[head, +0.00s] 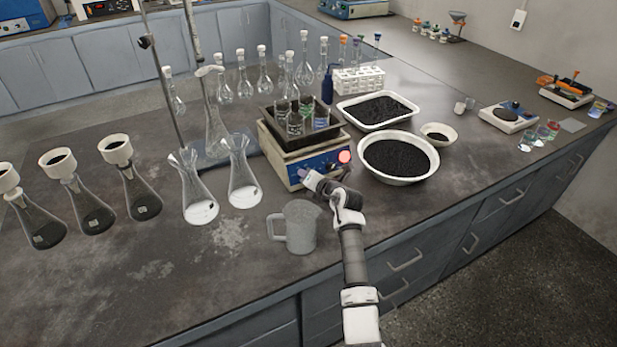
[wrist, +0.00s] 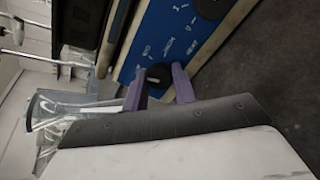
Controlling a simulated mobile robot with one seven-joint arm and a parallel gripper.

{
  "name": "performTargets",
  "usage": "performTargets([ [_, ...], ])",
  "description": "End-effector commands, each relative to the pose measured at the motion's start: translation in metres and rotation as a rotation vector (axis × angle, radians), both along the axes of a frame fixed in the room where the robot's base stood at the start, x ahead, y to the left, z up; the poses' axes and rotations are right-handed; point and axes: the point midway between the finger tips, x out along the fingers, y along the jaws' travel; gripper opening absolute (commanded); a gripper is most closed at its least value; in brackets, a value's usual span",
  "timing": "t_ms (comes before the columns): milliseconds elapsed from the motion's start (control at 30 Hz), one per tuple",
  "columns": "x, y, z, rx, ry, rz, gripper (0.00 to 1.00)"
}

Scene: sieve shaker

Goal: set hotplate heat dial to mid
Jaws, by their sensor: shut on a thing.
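The hotplate (head: 283,160) stands mid-bench with a blue front panel, which also fills the upper middle of the wrist view (wrist: 165,38). A round black dial (wrist: 159,75) sits on this panel between my purple fingertips. A second black dial (wrist: 211,7) shows at the top edge of the wrist view. My gripper (wrist: 160,82) is shut on the first dial. In the head view my gripper (head: 308,176) is at the left part of the panel and hides that dial.
A dark tray (head: 338,124) with several beakers stands on the hotplate. A red light (head: 344,156) shows at the panel's right. A jug (head: 300,232) stands close to my gripper. Flasks (head: 243,180) are to the left. A white bowl (head: 398,180) of black grains is to the right.

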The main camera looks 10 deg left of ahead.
Motion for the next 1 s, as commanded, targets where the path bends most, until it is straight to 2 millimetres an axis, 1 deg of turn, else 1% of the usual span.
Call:
performTargets([
  [500,0.0001,0.0004,0.0009,0.351,0.250,-0.172,0.04],
  [700,0.0002,0.0001,0.0008,0.446,0.320,-0.220,0.04],
  [1000,0.0004,-0.0007,0.0012,0.522,0.374,-0.258,0.04],
])
